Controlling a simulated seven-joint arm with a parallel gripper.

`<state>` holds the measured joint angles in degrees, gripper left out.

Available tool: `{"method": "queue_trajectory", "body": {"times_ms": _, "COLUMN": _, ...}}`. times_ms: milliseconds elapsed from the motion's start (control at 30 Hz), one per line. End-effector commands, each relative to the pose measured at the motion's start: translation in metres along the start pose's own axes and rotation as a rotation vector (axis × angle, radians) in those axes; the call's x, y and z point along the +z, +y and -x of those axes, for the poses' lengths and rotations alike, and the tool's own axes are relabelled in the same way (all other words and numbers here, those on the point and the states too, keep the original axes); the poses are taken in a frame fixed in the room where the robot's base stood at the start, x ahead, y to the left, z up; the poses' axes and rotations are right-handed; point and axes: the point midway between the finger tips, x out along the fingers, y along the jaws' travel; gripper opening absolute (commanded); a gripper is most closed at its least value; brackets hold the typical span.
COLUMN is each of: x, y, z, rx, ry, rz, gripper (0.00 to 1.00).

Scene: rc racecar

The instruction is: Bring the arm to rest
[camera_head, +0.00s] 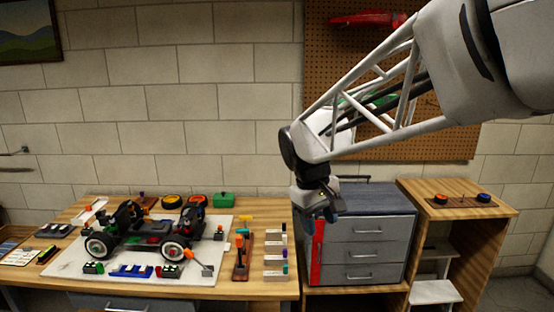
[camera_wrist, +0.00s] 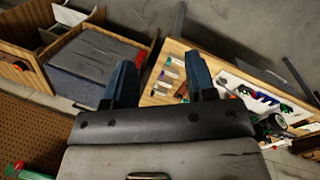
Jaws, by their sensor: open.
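The fingers point down toward the bench edge and the floor. The gripper touches nothing that I can see. The RC car (camera_head: 140,228) with black body and white-rimmed wheels stands on a white board on the bench, left of my gripper. Part of it shows at the right of the wrist view (camera_wrist: 272,122).
The wooden workbench (camera_head: 225,291) holds small parts, labelled blocks and a screwdriver stand (camera_head: 241,258). The grey drawer unit (camera_head: 362,235) stands close below my gripper. A wooden cabinet (camera_head: 460,207) is at the right. A pegboard (camera_head: 350,70) hangs on the wall behind my arm.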

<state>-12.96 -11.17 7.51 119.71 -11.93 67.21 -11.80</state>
Motion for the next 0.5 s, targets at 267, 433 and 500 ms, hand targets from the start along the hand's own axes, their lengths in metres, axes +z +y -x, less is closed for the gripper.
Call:
{"method": "queue_trajectory", "body": {"times_ms": 267, "x": 0.071, "y": -0.001, "z": -0.008, "rx": -0.033, "ry": 0.071, "rz": -0.14, "gripper": 0.51}}
{"method": "queue_trajectory", "body": {"times_ms": 433, "x": 0.111, "y": -0.006, "z": -0.016, "rx": -0.053, "ry": 0.115, "rz": -0.225, "gripper": 0.51}}
{"method": "queue_trajectory", "body": {"times_ms": 500, "x": 0.127, "y": -0.009, "z": -0.021, "rx": -0.061, "ry": 0.133, "rz": -0.261, "gripper": 0.51}}
